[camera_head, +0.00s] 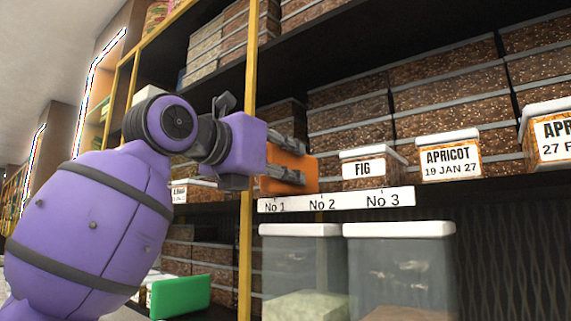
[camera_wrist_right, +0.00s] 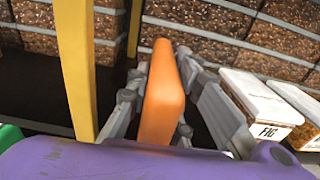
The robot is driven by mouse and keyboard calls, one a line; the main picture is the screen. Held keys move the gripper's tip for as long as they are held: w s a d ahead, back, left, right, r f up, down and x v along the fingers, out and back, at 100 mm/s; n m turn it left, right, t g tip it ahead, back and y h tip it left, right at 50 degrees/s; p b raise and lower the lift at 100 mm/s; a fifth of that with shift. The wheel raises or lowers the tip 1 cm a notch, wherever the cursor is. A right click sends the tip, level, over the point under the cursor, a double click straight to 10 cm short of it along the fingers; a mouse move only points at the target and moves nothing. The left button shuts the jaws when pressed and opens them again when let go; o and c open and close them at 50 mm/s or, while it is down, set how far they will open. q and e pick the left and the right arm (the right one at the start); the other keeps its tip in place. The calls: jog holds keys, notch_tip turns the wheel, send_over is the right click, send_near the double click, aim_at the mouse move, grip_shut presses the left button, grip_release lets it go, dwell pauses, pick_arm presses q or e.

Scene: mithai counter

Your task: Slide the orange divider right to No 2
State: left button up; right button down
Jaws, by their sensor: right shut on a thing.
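The orange divider (camera_head: 303,171) stands upright on the shelf above the label strip (camera_head: 350,200). In the head view it shows above the stretch from No 1 to just short of No 2. My right gripper (camera_head: 287,161) is shut on it, with the fingers covering part of its face. In the right wrist view the divider (camera_wrist_right: 162,92) shows nearly edge-on, between the fingers of the right gripper (camera_wrist_right: 160,110). My left gripper is not in view.
A FIG box (camera_head: 365,170) stands to the right of the divider, with a gap between, and apricot boxes (camera_head: 448,157) beyond. A yellow post (camera_head: 247,120) rises close on the left. Stacked boxes fill the shelf back. Clear lidded bins (camera_head: 400,265) and a green panel (camera_head: 180,297) are below.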

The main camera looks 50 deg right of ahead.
jog(key=s, duration=0.4)
jog(key=shift+s+d+p, duration=0.15)
jog(key=shift+s+p, duration=0.15)
jog(key=shift+p, duration=0.1)
jog(key=c, duration=1.6)
grip_release()
jog(key=shift+o, duration=0.2)
jog(key=a, duration=1.2)
jog(key=shift+s, duration=0.45)
